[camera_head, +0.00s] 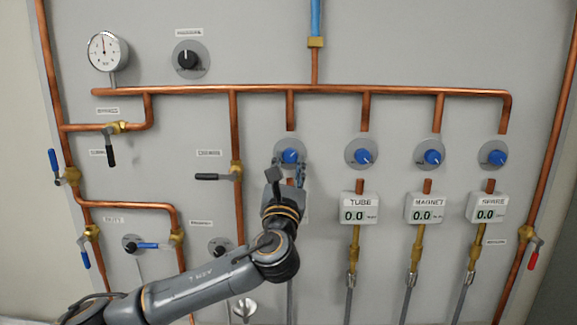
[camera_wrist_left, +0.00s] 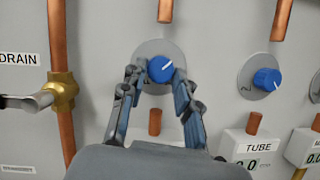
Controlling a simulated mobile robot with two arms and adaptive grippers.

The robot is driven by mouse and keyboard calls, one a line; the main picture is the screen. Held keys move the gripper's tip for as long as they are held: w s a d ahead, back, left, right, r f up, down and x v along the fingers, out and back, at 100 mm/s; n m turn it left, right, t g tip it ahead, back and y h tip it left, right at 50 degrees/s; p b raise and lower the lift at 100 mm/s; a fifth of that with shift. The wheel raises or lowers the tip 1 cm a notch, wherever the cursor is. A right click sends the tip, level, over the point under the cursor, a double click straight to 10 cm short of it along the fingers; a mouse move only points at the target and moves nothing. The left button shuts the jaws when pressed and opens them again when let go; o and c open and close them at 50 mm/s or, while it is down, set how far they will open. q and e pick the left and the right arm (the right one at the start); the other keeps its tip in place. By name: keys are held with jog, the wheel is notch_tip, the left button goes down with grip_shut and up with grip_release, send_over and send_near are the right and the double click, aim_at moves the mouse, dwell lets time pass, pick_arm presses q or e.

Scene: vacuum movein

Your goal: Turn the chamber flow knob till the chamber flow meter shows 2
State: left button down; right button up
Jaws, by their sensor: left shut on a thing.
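The leftmost blue knob (camera_head: 290,156) of a row sits on a round grey plate below the copper manifold. In the left wrist view this knob (camera_wrist_left: 160,69) has a white mark pointing up and to the right. My left gripper (camera_head: 288,166) reaches up from below and is shut on this knob, one finger on each side. The meter below this knob is hidden behind my gripper, so its label and number cannot be read. My right gripper is not in view.
Further right are the TUBE (camera_head: 359,208), MAGNET (camera_head: 423,209) and SPARE (camera_head: 486,208) meters, each showing 0.0, with blue knobs above. A drain valve lever (camera_head: 212,177) sticks out left of my gripper. A dial gauge (camera_head: 103,51) and black knob (camera_head: 187,59) are upper left.

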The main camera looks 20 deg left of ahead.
pick_arm(q)
jog(key=shift+d+f+n+g+y+b, duration=0.15)
jog(key=shift+n+y+b, duration=0.45)
jog(key=shift+n, duration=0.4)
jog(key=shift+f+n+g+y+b, duration=0.15)
jog(key=shift+n+y+b, duration=0.25)
jog(key=shift+n+b, duration=0.5)
jog(key=n+y+b, duration=0.1)
jog(key=n, duration=0.1)
jog(key=n+g+y+b, duration=0.1)
jog(key=n, duration=0.2)
jog(key=shift+w+d+r+n, duration=0.1)
jog(key=shift+d+r+n, duration=0.1)
jog(key=shift+n, duration=0.1)
jog(key=n+g+y+b, duration=0.1)
jog(key=n, duration=0.1)
jog(key=n+g+y, duration=0.1)
jog(key=n, duration=0.2)
jog(key=shift+d+r+b, duration=0.15)
jog(key=shift+b, duration=0.2)
jog(key=shift+w+d+r+n+g+y+b, duration=0.1)
jog(key=shift+n+g+y, duration=0.2)
jog(key=shift+n, duration=0.6)
jog(key=shift+s+a+r+n+g+y+b, duration=0.15)
jog(key=shift+n+g, duration=0.2)
jog(key=shift+n, duration=0.55)
jog(key=shift+w+d+n+g+y+b, duration=0.15)
jog(key=shift+n+g, duration=0.2)
jog(key=shift+n, duration=0.55)
